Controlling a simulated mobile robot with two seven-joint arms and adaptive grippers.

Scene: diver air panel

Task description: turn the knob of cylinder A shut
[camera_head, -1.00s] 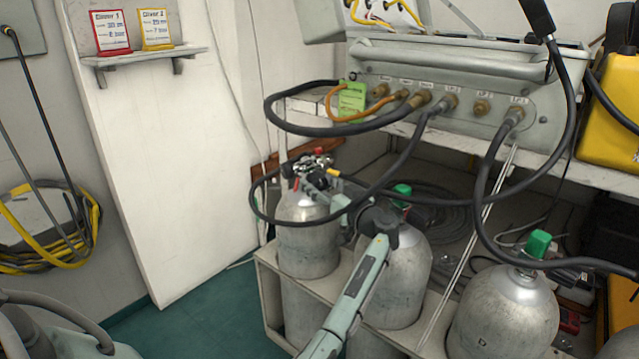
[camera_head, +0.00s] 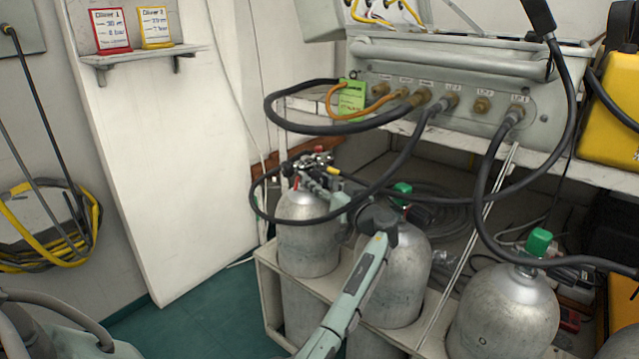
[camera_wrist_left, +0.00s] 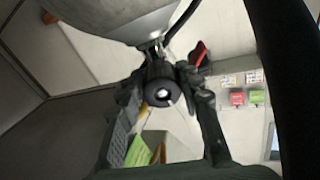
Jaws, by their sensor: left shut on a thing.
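The leftmost grey cylinder (camera_head: 308,235) stands upright in the rack; I cannot read a letter on it. Its valve top is crowded by my left gripper (camera_head: 316,166), which comes over from the right. In the left wrist view the cylinder (camera_wrist_left: 115,18) hangs in from the top. A round black knob (camera_wrist_left: 163,93) with a pale centre sits between the two fingers of the left gripper (camera_wrist_left: 162,98), which is shut on it. In the head view the knob is too small and covered to make out. My right gripper is not in view.
More cylinders with green knobs (camera_head: 539,242) stand to the right in the pale rack (camera_head: 268,290). A black hose (camera_head: 262,205) loops close around the held valve. The air panel (camera_head: 480,85) is behind. Two signs stand on a wall shelf (camera_head: 140,55) at the left.

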